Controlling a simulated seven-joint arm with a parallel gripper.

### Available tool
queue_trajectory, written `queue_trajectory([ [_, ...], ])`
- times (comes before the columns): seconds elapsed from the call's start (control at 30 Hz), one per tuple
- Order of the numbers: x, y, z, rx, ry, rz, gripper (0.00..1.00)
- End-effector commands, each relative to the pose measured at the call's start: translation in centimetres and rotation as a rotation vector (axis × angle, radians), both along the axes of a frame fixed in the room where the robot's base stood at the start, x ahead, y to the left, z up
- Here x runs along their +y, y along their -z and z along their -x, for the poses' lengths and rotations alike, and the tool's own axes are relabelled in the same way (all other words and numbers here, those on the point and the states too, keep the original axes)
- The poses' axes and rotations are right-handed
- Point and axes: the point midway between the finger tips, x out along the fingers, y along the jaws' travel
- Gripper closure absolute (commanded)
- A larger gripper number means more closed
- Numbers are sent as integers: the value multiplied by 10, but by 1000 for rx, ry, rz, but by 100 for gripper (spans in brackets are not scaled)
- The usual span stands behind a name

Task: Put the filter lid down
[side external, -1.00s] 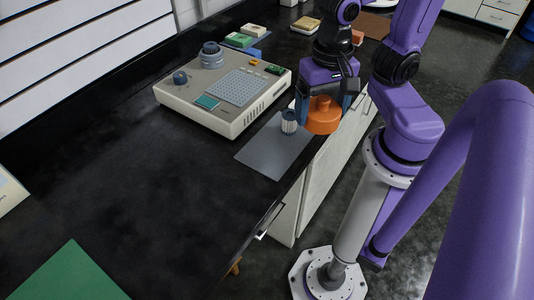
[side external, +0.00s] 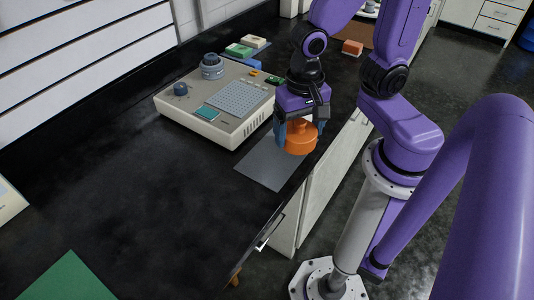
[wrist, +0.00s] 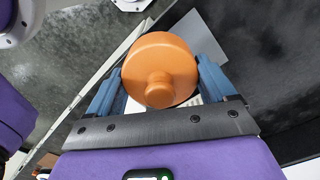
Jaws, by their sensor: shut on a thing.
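The filter lid is an orange round cap with a small knob. My gripper (side external: 299,128) is shut on the filter lid (side external: 299,141), with a blue finger on each side. The lid is over or beside the right part of the grey mat (side external: 263,172) near the counter edge; I cannot tell whether it touches anything below. In the wrist view the lid (wrist: 160,66) sits between the fingers, knob towards the camera. The white ribbed filter seen earlier on the mat is hidden in the side view; a white striped patch shows beneath the lid in the wrist view.
A beige instrument (side external: 215,105) with a keypad and knobs stands left of my gripper. Green (side external: 238,50) and orange (side external: 352,47) blocks lie further back. A green mat (side external: 68,280) lies at the front left. The dark counter (side external: 130,205) in front of the instrument is clear.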

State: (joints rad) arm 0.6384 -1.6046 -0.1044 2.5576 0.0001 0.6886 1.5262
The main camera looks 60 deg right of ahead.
Motion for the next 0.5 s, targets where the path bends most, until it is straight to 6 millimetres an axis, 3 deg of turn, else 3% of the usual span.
queue_trajectory([
  [0.13,7,12,-22,4,4,4,45],
  [0.5,17,51,-51,3,3,3,45],
])
